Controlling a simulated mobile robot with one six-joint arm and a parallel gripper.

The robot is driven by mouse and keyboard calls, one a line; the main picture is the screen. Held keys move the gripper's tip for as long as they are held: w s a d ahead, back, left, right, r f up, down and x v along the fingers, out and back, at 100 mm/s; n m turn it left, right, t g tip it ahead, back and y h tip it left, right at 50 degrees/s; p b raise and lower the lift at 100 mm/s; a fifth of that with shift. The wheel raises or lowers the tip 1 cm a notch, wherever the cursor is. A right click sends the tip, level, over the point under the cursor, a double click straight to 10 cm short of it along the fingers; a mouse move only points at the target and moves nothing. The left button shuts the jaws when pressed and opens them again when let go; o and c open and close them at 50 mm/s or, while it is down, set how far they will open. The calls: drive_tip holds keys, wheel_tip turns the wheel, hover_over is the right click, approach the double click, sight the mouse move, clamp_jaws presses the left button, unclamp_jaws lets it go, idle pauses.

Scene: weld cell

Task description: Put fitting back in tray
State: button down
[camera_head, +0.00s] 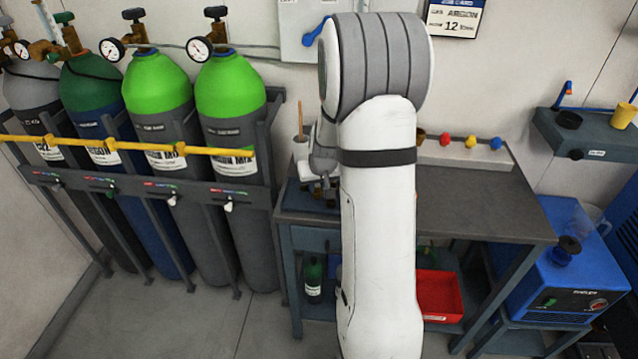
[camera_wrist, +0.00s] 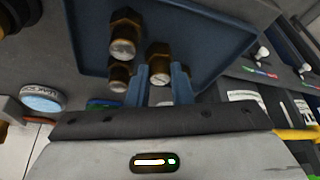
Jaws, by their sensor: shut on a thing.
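In the wrist view, my gripper (camera_wrist: 160,82) has its two blue fingers closed around a brass fitting (camera_wrist: 158,58) with a hex body and a silvery end. The held fitting is over or in the blue tray (camera_wrist: 215,38); I cannot tell whether it touches the tray floor. Two similar brass fittings, one upper (camera_wrist: 124,36) and one lower (camera_wrist: 119,76), are in the tray just left of the held one. In the head view, my arm hides most of the tray and the fitting.
The tray is on a grey workbench (camera_head: 470,205) along the wall. Gas cylinders (camera_head: 232,130) stand behind a yellow rail to the left. A round tin (camera_wrist: 42,98) lies near the tray. A blue welding machine (camera_head: 560,265) stands right of the bench. The bench's right half is clear.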

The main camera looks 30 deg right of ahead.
drive_tip(key=shift+s, duration=0.1)
drive_tip(key=shift+f, duration=0.1)
drive_tip(key=c, duration=1.3)
unclamp_jaws()
drive_tip(key=shift+r, duration=0.5)
drive_tip(key=v, duration=1.1)
drive_tip(key=s+a+r+n+g, duration=0.1)
drive_tip(key=s+a, duration=0.7)
drive_tip(key=s, duration=0.3)
drive_tip(key=s+a+r+n, duration=0.1)
drive_tip(key=s+a+r, duration=0.1)
drive_tip(key=s+a, duration=0.6)
drive_tip(key=s, duration=0.2)
drive_tip(key=shift+s+g+y, duration=0.4)
